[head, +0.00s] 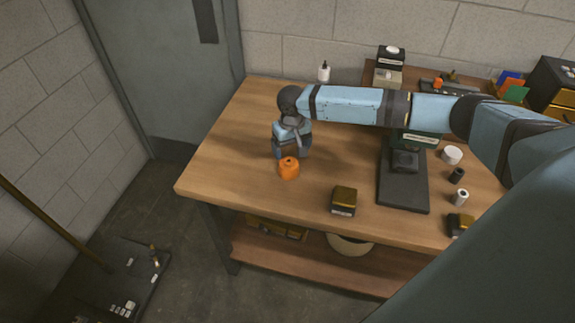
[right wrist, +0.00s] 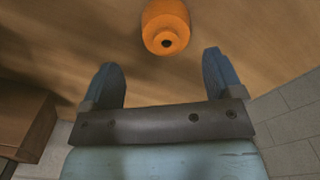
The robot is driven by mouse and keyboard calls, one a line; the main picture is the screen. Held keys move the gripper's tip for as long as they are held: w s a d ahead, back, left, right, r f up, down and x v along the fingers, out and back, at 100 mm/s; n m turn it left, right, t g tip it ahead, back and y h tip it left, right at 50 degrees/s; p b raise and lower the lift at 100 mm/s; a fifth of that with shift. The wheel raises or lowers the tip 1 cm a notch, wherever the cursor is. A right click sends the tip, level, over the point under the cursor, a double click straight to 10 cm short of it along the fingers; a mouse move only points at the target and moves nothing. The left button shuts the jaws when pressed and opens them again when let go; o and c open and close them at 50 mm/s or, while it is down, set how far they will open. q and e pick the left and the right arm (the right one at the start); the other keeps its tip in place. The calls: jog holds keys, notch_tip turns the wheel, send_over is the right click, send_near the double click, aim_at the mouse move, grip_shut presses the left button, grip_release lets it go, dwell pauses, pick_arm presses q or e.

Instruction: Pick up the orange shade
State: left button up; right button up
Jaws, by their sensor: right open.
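The orange shade (head: 289,168) stands on the wooden table, near its front left part. It is small and rounded, with a narrower top. My right gripper (head: 291,154) is just behind the shade in the head view, its fingers pointing down toward the tabletop. In the right wrist view the shade (right wrist: 166,27) lies ahead of the gap between the two blue fingertips (right wrist: 164,65), with a dark hole in its end. The right gripper is open and empty, apart from the shade. My left gripper is in neither view.
A black and gold block (head: 344,200) sits at the table's front edge. A dark stand (head: 403,180) is right of it, with a white roll (head: 452,155) and small cylinders beyond. A white bottle (head: 324,72) stands at the back. The table's left part (head: 225,165) is clear.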

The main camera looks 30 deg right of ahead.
aim_at(289, 161)
jog(key=f, duration=0.8)
jog(key=shift+w+a, duration=0.25)
jog(key=shift+a, duration=0.1)
jog(key=shift+r, duration=0.1)
jog(key=c, duration=0.8)
jog(key=shift+o, duration=0.2)
